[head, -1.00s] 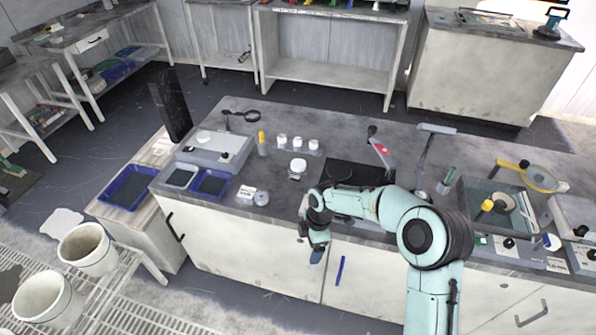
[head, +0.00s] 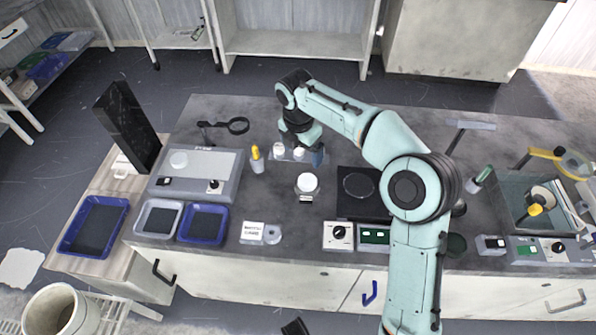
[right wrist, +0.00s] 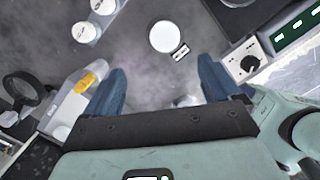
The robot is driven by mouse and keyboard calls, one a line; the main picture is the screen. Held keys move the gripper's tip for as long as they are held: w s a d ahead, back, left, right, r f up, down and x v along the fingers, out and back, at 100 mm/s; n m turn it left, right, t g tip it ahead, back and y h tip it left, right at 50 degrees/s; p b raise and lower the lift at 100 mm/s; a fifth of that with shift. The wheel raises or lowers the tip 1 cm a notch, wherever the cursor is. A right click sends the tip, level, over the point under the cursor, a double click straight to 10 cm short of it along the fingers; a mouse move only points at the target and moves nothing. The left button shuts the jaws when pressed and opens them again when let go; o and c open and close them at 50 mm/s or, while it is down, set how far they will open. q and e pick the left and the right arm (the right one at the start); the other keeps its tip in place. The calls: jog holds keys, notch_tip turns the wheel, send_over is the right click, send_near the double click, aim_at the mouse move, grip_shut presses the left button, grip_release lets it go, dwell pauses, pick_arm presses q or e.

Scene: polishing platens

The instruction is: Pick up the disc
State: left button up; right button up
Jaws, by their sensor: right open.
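A round white disc (head: 307,183) lies near the middle of the counter, beside a small dark-marked label. It also shows in the right wrist view (right wrist: 164,36), beyond the fingertips and apart from them. A second pale disc (head: 179,160) lies on the grey hotplate-like unit, and a grey round piece (head: 271,234) lies at the front edge; I cannot tell which is meant. My right gripper (head: 316,158) is above the counter, just behind the middle disc. In the right wrist view its blue fingers (right wrist: 160,82) are spread and empty. My left gripper is not seen.
White-capped jars (head: 290,152) and a yellow-topped bottle (head: 257,160) stand close to the right gripper. A black plate (head: 352,190) and a control box (head: 338,236) are to the right. Blue trays (head: 203,223) sit at left.

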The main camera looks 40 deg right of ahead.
jog(key=b, duration=0.1)
send_over(307, 180)
jog(key=f, duration=0.4)
jog(key=a+f, duration=0.1)
jog(key=f, duration=0.2)
jog(key=shift+f, duration=0.1)
jog(key=f, duration=0.2)
jog(key=f+b, duration=0.1)
jog(key=f, duration=0.2)
jog(key=shift+s+d+f+b, duration=0.15)
jog(key=shift+d+f+b, duration=0.15)
jog(key=shift+d+b, duration=0.1)
jog(key=c, duration=1.2)
